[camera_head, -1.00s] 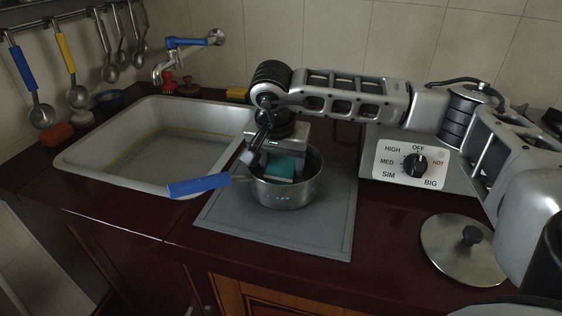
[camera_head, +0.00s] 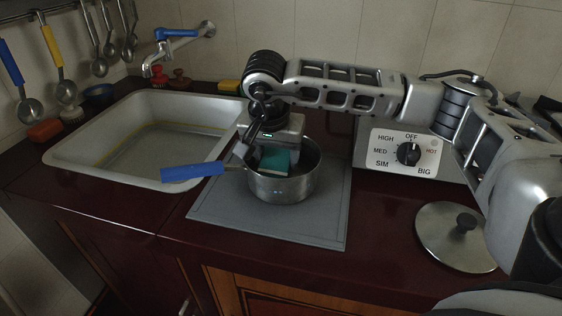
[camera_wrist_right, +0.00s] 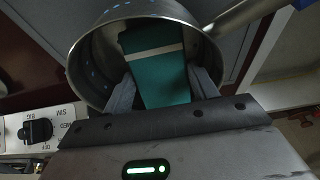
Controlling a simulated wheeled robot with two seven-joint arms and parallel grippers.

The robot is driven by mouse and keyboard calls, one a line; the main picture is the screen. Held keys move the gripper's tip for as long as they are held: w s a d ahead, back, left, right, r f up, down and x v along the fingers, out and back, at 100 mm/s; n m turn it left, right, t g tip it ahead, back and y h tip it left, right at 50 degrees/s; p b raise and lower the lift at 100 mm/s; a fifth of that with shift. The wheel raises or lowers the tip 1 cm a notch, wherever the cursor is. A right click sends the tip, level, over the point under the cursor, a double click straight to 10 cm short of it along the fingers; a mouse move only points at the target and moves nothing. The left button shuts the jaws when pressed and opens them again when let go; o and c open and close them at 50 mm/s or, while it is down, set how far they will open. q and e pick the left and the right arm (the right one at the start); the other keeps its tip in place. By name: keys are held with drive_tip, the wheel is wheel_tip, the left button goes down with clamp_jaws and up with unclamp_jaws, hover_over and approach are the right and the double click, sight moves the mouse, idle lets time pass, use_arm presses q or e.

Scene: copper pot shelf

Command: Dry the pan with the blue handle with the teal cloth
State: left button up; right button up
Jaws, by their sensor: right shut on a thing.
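The steel pan (camera_head: 284,187) with the blue handle (camera_head: 192,172) stands upright on a grey mat (camera_head: 320,228), its handle pointing left toward the sink. My right gripper (camera_head: 272,158) points down into the pan and is shut on the teal cloth (camera_head: 276,161). The right wrist view shows the teal cloth (camera_wrist_right: 157,75) with a pale stripe between the two fingers, inside the pan (camera_wrist_right: 92,62). I cannot tell whether the cloth touches the pan's wall or bottom. My left gripper is not in view.
A sink (camera_head: 70,157) with a tap (camera_head: 160,55) lies left of the mat. A steel lid (camera_head: 440,243) lies to the right, in front of a stove control panel (camera_head: 392,160). Ladles (camera_head: 28,108) hang at the left wall. The counter's front strip is clear.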

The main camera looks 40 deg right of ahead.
sight(284, 171)
drive_tip(key=shift+w, duration=0.45)
drive_tip(key=shift+s+a, duration=0.15)
drive_tip(key=shift+s, duration=1.85)
drive_tip(key=shift+w+b, duration=0.55)
drive_tip(key=shift+w, duration=1.45)
drive_tip(key=shift+s+f, duration=0.1)
drive_tip(key=shift+s, duration=1.9)
drive_tip(key=shift+w+b, duration=0.45)
drive_tip(key=shift+w, duration=1.5)
drive_tip(key=shift+s, duration=1.95)
drive_tip(key=shift+w+f+b, duration=0.1)
drive_tip(key=shift+w+b, duration=0.2)
drive_tip(key=shift+w, duration=1.65)
drive_tip(key=shift+s, duration=1.9)
drive_tip(key=shift+w+d+b, duration=0.2)
drive_tip(key=shift+w+b, duration=0.1)
drive_tip(key=shift+w, duration=1.6)
drive_tip(key=shift+s+a, duration=0.15)
drive_tip(key=shift+s, duration=1.8)
drive_tip(key=shift+w, duration=1.95)
drive_tip(key=shift+s+b, duration=0.4)
drive_tip(key=shift+s, duration=1.6)
drive_tip(key=shift+w, duration=2.05)
drive_tip(key=shift+s, duration=2.05)
